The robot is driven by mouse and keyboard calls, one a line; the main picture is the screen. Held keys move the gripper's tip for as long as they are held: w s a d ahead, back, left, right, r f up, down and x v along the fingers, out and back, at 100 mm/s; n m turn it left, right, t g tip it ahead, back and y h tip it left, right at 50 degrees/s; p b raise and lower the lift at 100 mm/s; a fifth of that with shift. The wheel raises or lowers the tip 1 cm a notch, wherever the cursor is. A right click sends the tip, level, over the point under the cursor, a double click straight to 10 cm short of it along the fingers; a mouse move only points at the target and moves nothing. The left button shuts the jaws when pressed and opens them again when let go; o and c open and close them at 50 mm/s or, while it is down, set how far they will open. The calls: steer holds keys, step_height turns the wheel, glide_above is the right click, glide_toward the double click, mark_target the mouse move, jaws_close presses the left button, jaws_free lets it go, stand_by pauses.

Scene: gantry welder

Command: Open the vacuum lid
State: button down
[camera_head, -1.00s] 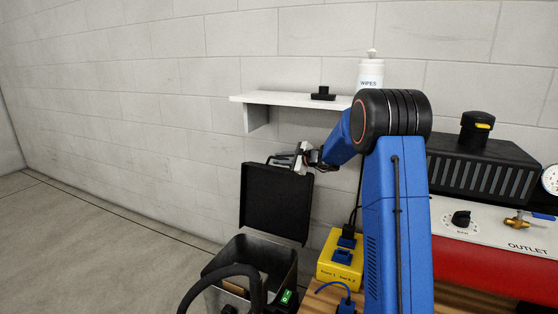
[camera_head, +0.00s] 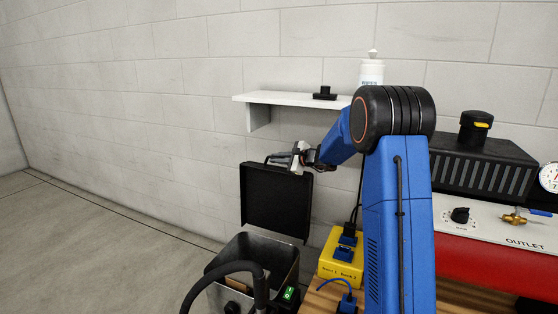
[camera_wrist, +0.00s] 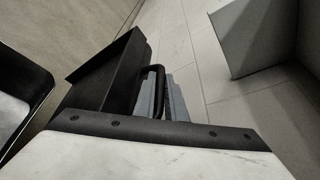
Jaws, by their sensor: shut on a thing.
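The black vacuum lid (camera_head: 275,203) stands raised, roughly upright, at the back of the open metal vacuum box (camera_head: 283,256). In the wrist view the lid (camera_wrist: 108,78) shows edge-on with a black handle (camera_wrist: 158,75) on it. My gripper (camera_head: 283,159) is at the lid's top edge in the head view. In the wrist view my gripper (camera_wrist: 163,95) has its grey fingers on both sides of the handle, shut on it. The box's inside shows partly, with a tan piece (camera_head: 258,272) in it.
A black hose (camera_head: 225,268) arches in front of the box. A white shelf (camera_head: 290,98) with a black object (camera_head: 325,93) and a wipes bottle (camera_head: 371,72) is above. A yellow outlet box (camera_head: 340,268) and a green switch (camera_head: 289,293) are close on the right.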

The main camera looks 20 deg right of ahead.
steer(key=shift+s+a+r, duration=0.2)
steer(key=shift+s+a, duration=0.85)
steer(key=shift+s, duration=0.05)
steer(key=c, duration=2.1)
jaws_free()
steer(key=shift+d, duration=0.1)
steer(key=v, duration=1.7)
steer(key=shift+s+r, duration=0.15)
